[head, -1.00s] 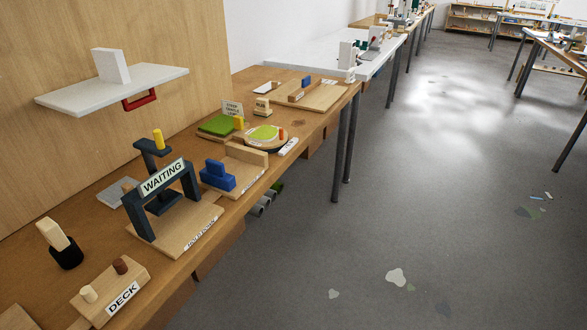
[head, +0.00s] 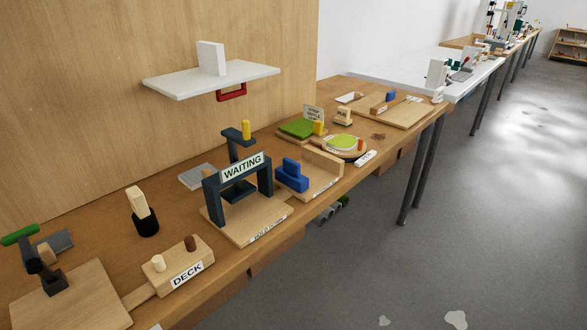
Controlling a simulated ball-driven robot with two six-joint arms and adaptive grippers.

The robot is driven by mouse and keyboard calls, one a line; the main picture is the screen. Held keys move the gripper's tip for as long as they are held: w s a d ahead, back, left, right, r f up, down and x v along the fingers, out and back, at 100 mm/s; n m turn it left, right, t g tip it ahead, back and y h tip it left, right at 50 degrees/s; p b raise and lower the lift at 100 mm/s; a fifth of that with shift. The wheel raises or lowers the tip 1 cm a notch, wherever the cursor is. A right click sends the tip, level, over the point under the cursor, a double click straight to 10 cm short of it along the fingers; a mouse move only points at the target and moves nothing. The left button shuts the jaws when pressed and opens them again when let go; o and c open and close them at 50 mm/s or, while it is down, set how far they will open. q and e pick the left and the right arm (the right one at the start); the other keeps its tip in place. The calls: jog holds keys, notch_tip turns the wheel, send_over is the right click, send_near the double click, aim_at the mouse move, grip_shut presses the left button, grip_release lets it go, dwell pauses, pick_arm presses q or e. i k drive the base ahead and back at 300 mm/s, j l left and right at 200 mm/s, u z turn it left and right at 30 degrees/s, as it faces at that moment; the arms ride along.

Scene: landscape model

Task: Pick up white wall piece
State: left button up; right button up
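A white upright block (head: 211,58), which looks like the white wall piece, stands on a white shelf (head: 180,86) fixed to the wooden panel. A red bracket (head: 232,93) hangs under the shelf. Neither of my grippers shows in the head view, so I cannot see where they are or what they hold.
Below the shelf, a wooden table carries a dark WAITING arch (head: 242,167), a DECK block (head: 184,265), a black cup (head: 145,221), a blue block (head: 291,176) and a green pad (head: 297,128). A white table (head: 400,62) stands beyond. Grey floor (head: 460,200) is open at right.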

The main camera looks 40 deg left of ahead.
aim_at(211, 56)
jog(key=u, duration=1.65)
